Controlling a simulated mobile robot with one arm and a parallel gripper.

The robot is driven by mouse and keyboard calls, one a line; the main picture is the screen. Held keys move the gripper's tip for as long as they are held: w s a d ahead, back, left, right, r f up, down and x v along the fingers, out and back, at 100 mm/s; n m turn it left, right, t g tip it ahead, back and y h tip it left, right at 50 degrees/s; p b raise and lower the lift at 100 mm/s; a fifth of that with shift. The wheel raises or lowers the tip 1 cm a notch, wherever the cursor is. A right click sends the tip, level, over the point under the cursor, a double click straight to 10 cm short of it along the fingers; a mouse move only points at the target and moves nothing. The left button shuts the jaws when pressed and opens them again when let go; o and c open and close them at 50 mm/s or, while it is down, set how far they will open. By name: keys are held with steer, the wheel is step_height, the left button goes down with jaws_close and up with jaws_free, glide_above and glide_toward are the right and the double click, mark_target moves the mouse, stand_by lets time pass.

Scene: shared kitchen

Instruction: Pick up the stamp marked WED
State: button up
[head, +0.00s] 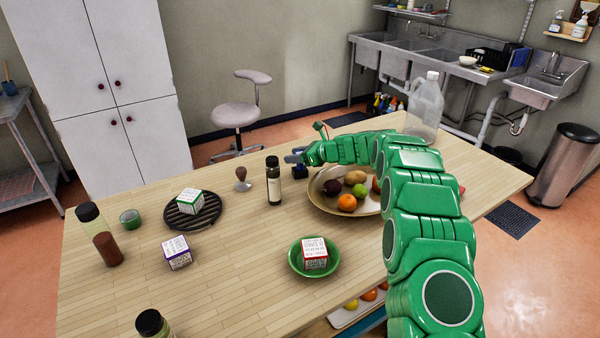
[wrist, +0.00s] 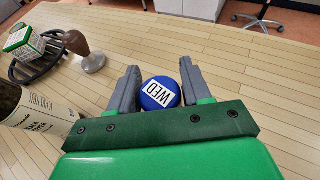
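The stamp marked WED (wrist: 160,93) has a round blue top with a white label in the wrist view. In the head view its dark blue body (head: 299,171) stands on the table just below my gripper (head: 293,157). In the wrist view my gripper (wrist: 160,75) is open, with its two grey fingers on either side of the blue top. Whether either finger touches it, I cannot tell. The stamp's lower part is hidden in the wrist view.
A dark-capped bottle (head: 273,182) and a brown-handled stamp-like object (head: 241,178) stand left of my gripper. A fruit platter (head: 318,205) lies close on the right. A green-labelled box on a black trivet (head: 177,222) is farther left.

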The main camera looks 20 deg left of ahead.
jaws_close()
steer(key=shift+r, duration=0.1)
step_height(320, 180, up, 3)
steer(key=shift+s+r, duration=0.1)
steer(key=shift+r, duration=0.1)
steer(key=s+d+r, duration=0.6)
steer(key=s+r, duration=0.3)
steer(key=s, duration=0.3)
steer(key=shift+s+r, duration=0.2)
steer(key=shift+s, duration=0.05)
stand_by(0.3)
